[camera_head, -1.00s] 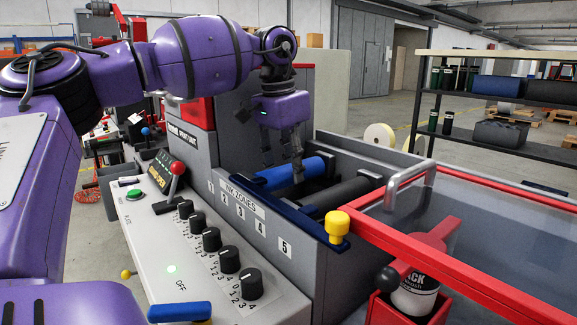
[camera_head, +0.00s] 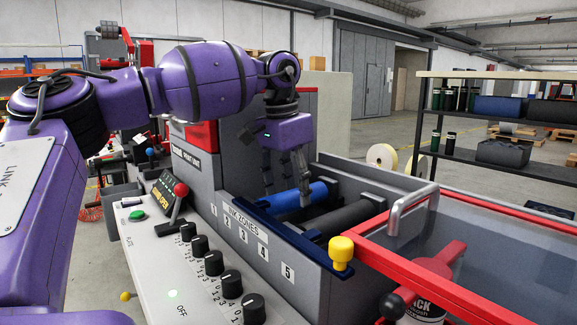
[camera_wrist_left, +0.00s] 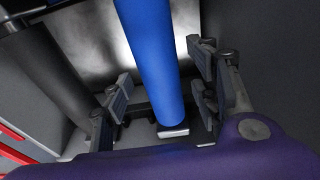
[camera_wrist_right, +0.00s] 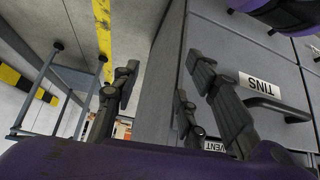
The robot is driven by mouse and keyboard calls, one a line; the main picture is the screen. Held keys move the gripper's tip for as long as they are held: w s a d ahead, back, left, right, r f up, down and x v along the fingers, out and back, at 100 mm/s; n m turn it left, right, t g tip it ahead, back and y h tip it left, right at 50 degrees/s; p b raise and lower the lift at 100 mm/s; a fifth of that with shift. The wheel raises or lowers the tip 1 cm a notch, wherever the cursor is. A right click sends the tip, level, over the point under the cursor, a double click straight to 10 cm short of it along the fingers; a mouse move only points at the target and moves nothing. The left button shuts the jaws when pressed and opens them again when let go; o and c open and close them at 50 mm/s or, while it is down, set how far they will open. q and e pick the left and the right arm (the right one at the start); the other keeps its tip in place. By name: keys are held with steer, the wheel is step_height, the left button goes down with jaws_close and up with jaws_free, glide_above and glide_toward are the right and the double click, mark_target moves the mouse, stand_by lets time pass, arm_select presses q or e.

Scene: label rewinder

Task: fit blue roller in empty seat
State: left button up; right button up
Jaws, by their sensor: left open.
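The blue roller (camera_head: 292,201) lies in the ink trough of the print unit, behind the numbered ink zones panel, alongside a dark roller (camera_head: 345,219). My left gripper (camera_head: 287,183) reaches down over the blue roller from above. In the left wrist view the blue roller (camera_wrist_left: 153,60) runs between the parted fingers of my left gripper (camera_wrist_left: 163,98), with gaps on both sides. The roller's near end is at a metal bracket (camera_wrist_left: 173,131); I cannot tell whether it is fully seated. My right gripper (camera_wrist_right: 160,85) is open and empty in the right wrist view.
A red frame with a clear cover (camera_head: 440,283), a grey handle (camera_head: 408,207) and a yellow knob (camera_head: 341,250) lie right of the trough. Black dials (camera_head: 213,263) and a red-knobbed lever (camera_head: 180,190) stand in front. A shelf (camera_head: 500,142) is behind.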

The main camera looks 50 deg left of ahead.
mark_target(286, 192)
arm_select(q)
steer(key=r, duration=0.4)
steer(key=s+r+p, duration=0.1)
steer(key=r, duration=0.1)
steer(key=r+p, duration=0.1)
steer(key=r, duration=0.1)
steer(key=r+p, duration=0.2)
steer(key=r, duration=0.1)
steer(key=shift+s+a+r, duration=0.1)
steer(key=shift+s+r, duration=0.25)
steer(key=shift+s, duration=0.05)
stand_by(0.3)
steer(key=shift+f, duration=0.1)
